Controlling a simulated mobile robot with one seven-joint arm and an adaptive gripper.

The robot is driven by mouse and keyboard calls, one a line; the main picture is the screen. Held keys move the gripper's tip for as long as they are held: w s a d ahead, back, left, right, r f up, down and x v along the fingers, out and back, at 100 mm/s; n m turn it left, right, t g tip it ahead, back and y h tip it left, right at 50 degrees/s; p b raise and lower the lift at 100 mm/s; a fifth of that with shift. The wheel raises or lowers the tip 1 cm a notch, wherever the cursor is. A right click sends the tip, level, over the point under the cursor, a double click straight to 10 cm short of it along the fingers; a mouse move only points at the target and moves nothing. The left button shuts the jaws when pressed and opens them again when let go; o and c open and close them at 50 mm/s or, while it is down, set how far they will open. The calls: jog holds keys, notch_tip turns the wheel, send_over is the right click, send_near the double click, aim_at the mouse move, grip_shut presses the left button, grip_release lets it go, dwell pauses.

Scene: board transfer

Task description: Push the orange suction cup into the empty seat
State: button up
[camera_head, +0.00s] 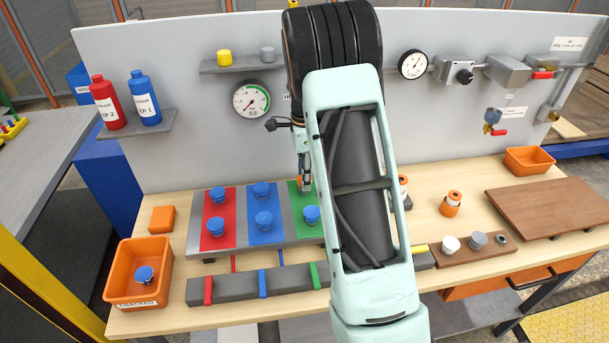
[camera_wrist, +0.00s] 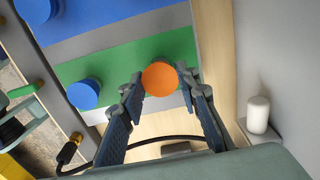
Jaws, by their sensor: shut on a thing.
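The orange suction cup (camera_wrist: 160,79) is between the two fingertips of my gripper (camera_wrist: 162,88), which is shut on it. In the wrist view it is over the far end of the board's green strip (camera_wrist: 125,64). It hides whatever seat is beneath it, and I cannot tell whether it touches the board. In the head view my gripper (camera_head: 305,186) is low at the back of the green strip, and my arm hides part of it. The board (camera_head: 247,239) has red, blue and green strips with several blue suction cups. One blue cup (camera_head: 311,214) sits on the green strip's near end.
An orange bin (camera_head: 122,263) holding a blue cup is at the left. A grey block (camera_head: 235,285) with coloured bands lies before the board. The upright back panel (camera_head: 190,150) is close behind. A white cylinder (camera_wrist: 258,114) stands near my gripper in the wrist view.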

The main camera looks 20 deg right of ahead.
jog(key=shift+f+b, duration=0.35)
jog(key=shift+f, duration=0.25)
jog(key=o, duration=1.2)
jog(key=shift+o, duration=0.2)
jog(key=shift+r, duration=0.1)
notch_tip(320, 180, up, 12)
jog(key=shift+s, duration=0.1)
